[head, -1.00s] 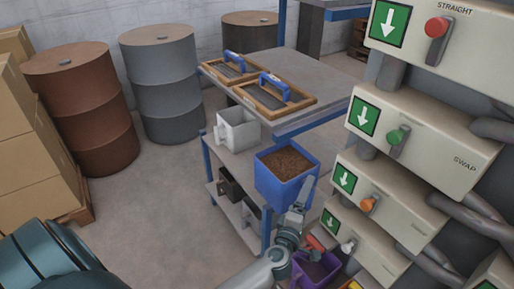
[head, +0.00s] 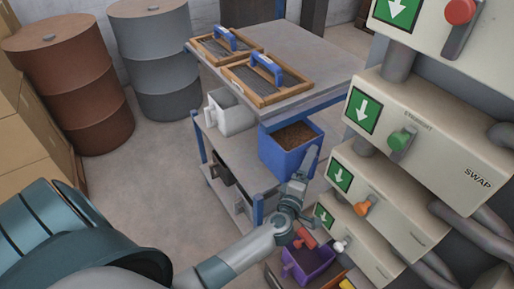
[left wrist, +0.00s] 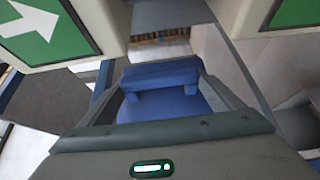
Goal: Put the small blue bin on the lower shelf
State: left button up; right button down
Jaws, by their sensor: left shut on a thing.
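The small blue bin (head: 287,152), filled with brown grainy material, is held in the air at the right end of the rack, just below its top board's level. My left gripper (head: 303,178) is shut on the bin's near right side. The left wrist view shows the bin's blue part (left wrist: 170,90) between the fingers. The rack's shelf (head: 237,150) below the top board carries a white bin (head: 232,112) at its left end. Dark and grey containers show lower down, partly hidden. I cannot tell whether the blue bin touches the rack. My right gripper is not in view.
Two wooden-framed sieves with blue handles (head: 265,80) lie on the top board (head: 310,72). A machine panel with levers (head: 410,150) stands close on the right. A purple bin (head: 308,262) is below my arm. Drums (head: 155,60) stand at back left; floor there is open.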

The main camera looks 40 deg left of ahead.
aim_at(296, 169)
pick_arm(q)
jog(key=a+f, duration=0.1)
jog(key=w+a+b, duration=0.1)
jog(key=a+f, duration=0.1)
jog(key=a, duration=0.1)
jog(key=shift+w+a+f, duration=0.1)
jog(key=shift+w+f, duration=0.15)
jog(key=shift+f, duration=0.1)
jog(key=a+f+b, duration=0.1)
jog(key=a, duration=0.1)
jog(key=w+a+f+b, duration=0.1)
jog(key=a, duration=0.1)
jog(key=w+a+f+b, duration=0.1)
jog(key=a+f, duration=0.1)
jog(key=shift+w+a, duration=0.1)
jog(key=shift+a, duration=0.25)
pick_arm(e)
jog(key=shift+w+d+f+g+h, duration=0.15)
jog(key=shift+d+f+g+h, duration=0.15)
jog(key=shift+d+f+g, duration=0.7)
pick_arm(q)
jog(key=shift+f, duration=0.1)
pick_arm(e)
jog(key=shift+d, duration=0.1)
